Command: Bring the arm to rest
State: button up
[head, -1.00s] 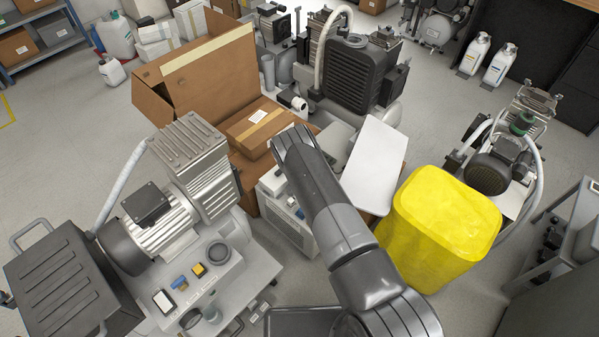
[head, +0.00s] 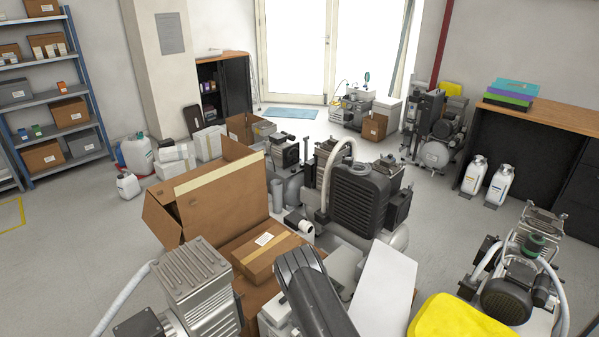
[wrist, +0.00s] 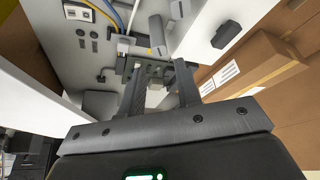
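My grey arm link (head: 318,290) rises from the bottom edge of the head view, between a closed cardboard box and a white panel. My gripper is hidden in that view. In the wrist view my gripper (wrist: 157,70) shows two dark fingers standing apart, with no held object visible between them. Beyond the fingers is pale equipment (wrist: 100,48) with small fittings and a grey cylinder. I cannot tell whether the fingertips touch it.
A closed cardboard box (head: 268,252) and an open one (head: 215,200) stand left of my arm. A white panel (head: 384,290) and yellow object (head: 455,318) are to the right. Compressors (head: 360,200) crowd behind. Clear floor lies at far left (head: 80,250).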

jog(key=d+r+y, duration=0.1)
jog(key=d+r, duration=0.2)
jog(key=r, duration=3.2)
jog(key=s+d+r, duration=0.2)
jog(key=s+r, duration=0.5)
jog(key=r, duration=0.3)
jog(key=s+d+r, duration=0.2)
jog(key=s+r, duration=0.5)
jog(key=r, duration=0.2)
jog(key=s+d+r, duration=0.1)
jog(key=s+r, duration=0.2)
jog(key=s, duration=0.7)
jog(key=s+d+r+n, duration=0.1)
jog(key=s+d+r, duration=0.1)
jog(key=s, duration=0.9)
jog(key=s+d+r+n+t, duration=0.1)
jog(key=s+r, duration=0.3)
jog(key=s, duration=0.6)
jog(key=shift+s+d+r, duration=0.15)
jog(key=shift+s+d, duration=0.2)
jog(key=shift+s, duration=0.05)
